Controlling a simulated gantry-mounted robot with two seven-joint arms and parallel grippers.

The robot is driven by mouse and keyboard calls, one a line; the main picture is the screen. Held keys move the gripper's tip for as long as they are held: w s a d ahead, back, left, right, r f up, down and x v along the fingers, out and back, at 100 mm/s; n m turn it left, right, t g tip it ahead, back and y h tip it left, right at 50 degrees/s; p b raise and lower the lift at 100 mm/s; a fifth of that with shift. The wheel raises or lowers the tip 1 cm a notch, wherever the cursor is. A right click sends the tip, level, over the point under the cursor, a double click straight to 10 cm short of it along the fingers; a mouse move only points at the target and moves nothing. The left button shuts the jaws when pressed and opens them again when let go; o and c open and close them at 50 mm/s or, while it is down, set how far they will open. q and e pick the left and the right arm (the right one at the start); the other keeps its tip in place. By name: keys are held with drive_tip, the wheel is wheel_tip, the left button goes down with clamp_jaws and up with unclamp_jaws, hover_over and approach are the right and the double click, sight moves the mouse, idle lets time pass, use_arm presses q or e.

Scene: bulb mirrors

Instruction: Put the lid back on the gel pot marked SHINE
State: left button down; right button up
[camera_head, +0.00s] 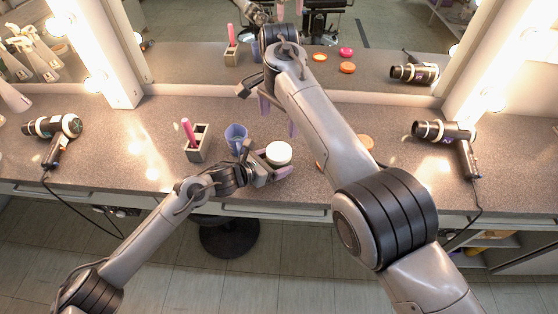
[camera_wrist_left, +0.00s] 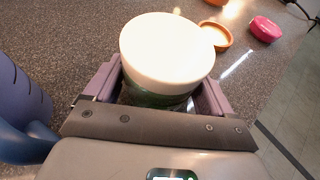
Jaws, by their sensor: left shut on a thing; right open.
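A pot with a green body and a round white top (camera_head: 279,152) stands on the counter. The white top fills the middle of the left wrist view (camera_wrist_left: 167,50), with a little of the green body (camera_wrist_left: 155,97) below it. My left gripper (camera_head: 273,166) is shut on the pot, one lilac finger on each side. No SHINE marking is readable. An orange round piece with a pale inside (camera_wrist_left: 216,36) and a pink round piece (camera_wrist_left: 265,29) lie beyond the pot. My right gripper (camera_head: 278,117) is open and empty, fingers pointing down, behind the pot.
A blue cup (camera_head: 236,137) stands close left of the pot. A grey holder with a pink stick (camera_head: 198,144) is further left. Hair dryers lie at the left (camera_head: 57,130) and right (camera_head: 447,134). My right arm hides part of the counter. The mirror reflects the counter items.

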use_arm(q)
unclamp_jaws()
drive_tip(key=shift+s+a+r, duration=0.25)
drive_tip(key=shift+s+a, duration=0.1)
drive_tip(key=shift+a, duration=0.05)
drive_tip(key=p+v, duration=0.2)
drive_tip(key=v, duration=0.7)
drive_tip(key=shift+s+a, duration=0.25)
drive_tip(key=shift+r, duration=0.1)
